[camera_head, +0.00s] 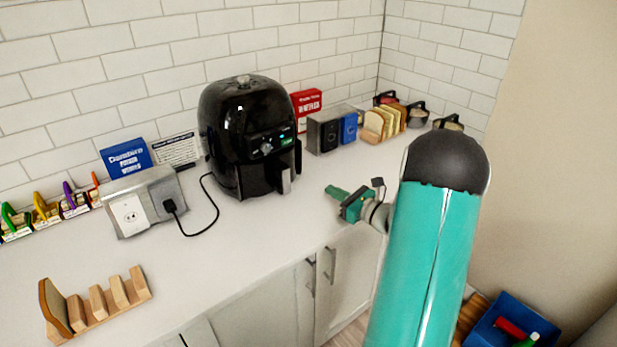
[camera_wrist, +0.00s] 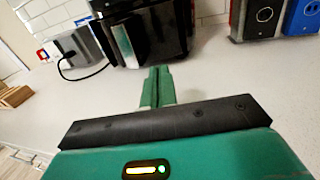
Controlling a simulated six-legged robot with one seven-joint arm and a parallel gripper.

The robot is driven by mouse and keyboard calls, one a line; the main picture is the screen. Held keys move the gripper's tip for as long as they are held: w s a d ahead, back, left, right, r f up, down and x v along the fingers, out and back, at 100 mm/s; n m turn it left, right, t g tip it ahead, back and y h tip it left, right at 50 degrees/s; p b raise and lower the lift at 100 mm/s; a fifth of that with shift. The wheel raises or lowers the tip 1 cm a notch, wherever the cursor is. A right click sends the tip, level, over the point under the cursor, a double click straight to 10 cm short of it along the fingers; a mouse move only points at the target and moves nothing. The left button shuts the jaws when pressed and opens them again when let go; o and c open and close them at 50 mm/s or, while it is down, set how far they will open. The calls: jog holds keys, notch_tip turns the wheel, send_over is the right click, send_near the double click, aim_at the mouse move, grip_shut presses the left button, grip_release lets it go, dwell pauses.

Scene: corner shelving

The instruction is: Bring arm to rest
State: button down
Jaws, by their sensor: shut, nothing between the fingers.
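My gripper (camera_head: 337,193) is at the end of my teal arm, over the front part of the white counter, to the right of and in front of the black air fryer (camera_head: 248,140). In the wrist view my gripper (camera_wrist: 158,72) has its green fingers together, with nothing between them, pointing toward the air fryer (camera_wrist: 150,32). The fingers look apart from the air fryer. My arm's large teal link hides part of the counter's right end and the cabinets below.
A grey outlet box (camera_head: 143,200) has a black cord plugged in. A wooden rack (camera_head: 100,305) holds one bread slice at the front left. A second rack (camera_head: 385,124) with several slices stands at the back right. A blue bin (camera_head: 512,325) is low at right. The middle counter is clear.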

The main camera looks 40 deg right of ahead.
jog(key=s+a+r+n+g+y, duration=0.25)
jog(key=a+n, duration=0.25)
jog(key=a, duration=0.4)
jog(key=s+a+r+n+g+y, duration=0.15)
jog(key=a+n+g, duration=0.3)
jog(key=a, duration=0.45)
jog(key=s+a+r+n+g+y, duration=0.1)
jog(key=a+r+n+g, duration=0.2)
jog(key=a+n, duration=0.45)
jog(key=s+a+r+n+g+h, duration=0.1)
jog(key=s+a+n+h, duration=0.3)
jog(key=s+n, duration=0.4)
jog(key=s+a+r+n+g+h, duration=0.1)
jog(key=s+a+r+n+h, duration=0.3)
jog(key=s+n, duration=0.4)
jog(key=shift+s+a+r+h, duration=0.15)
jog(key=shift+s+a+h, duration=0.2)
jog(key=shift+h, duration=0.15)
jog(key=c, duration=2.1)
grip_release()
